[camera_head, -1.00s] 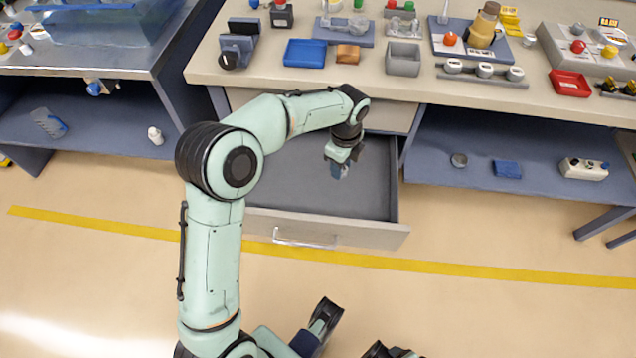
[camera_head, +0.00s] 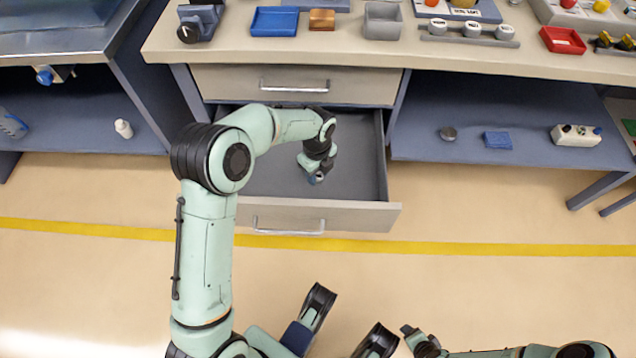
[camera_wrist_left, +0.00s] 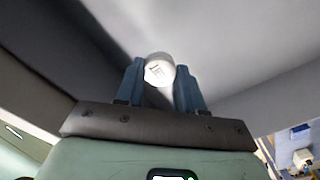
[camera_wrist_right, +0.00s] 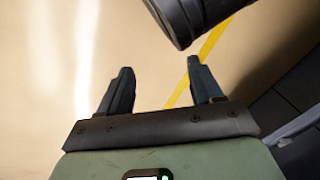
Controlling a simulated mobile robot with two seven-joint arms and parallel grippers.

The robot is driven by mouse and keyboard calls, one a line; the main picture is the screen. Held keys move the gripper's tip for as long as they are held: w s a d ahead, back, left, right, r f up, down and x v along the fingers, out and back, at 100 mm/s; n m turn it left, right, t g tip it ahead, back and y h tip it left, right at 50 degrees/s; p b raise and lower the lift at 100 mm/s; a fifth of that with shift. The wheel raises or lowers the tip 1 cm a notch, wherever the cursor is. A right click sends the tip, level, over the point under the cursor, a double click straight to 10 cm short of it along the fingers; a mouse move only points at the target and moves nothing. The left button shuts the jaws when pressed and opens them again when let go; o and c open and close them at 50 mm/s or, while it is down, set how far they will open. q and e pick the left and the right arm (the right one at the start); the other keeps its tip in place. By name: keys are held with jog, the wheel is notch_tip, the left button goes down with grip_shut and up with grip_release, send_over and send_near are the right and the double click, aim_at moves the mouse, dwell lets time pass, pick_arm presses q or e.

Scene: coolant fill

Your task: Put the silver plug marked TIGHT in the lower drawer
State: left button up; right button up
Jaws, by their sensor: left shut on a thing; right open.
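My left gripper (camera_head: 316,178) hangs over the open lower drawer (camera_head: 262,182), pointing down. In the left wrist view its two blue fingers (camera_wrist_left: 160,80) are shut on a pale silver round plug (camera_wrist_left: 158,69). My right gripper (camera_wrist_right: 157,82) is open and empty over the floor, away from the drawer.
The upper drawer (camera_head: 295,84) is shut above the open one. On the bench are a rack of round caps (camera_head: 470,33), a blue tray (camera_head: 274,21), a grey bin (camera_head: 382,20) and a red tray (camera_head: 562,40). A shelf (camera_head: 520,115) lies right of the drawer.

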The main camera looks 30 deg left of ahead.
pick_arm(q)
jog(key=b, duration=0.2)
send_over(317, 191)
jog(key=shift+f, duration=2.9)
pick_arm(e)
jog(key=shift+g, duration=0.5)
jog(key=shift+s+d+f, duration=0.15)
jog(key=shift+s+f, duration=0.6)
jog(key=shift+s, duration=0.05)
jog(key=shift+s+d+f, duration=0.1)
jog(key=shift+s+f, duration=0.6)
jog(key=shift+s, duration=0.1)
pick_arm(q)
jog(key=shift+f, duration=0.2)
jog(key=o, duration=1)
pick_arm(e)
jog(key=shift+s+f, duration=0.1)
pick_arm(q)
jog(key=shift+d+r, duration=0.1)
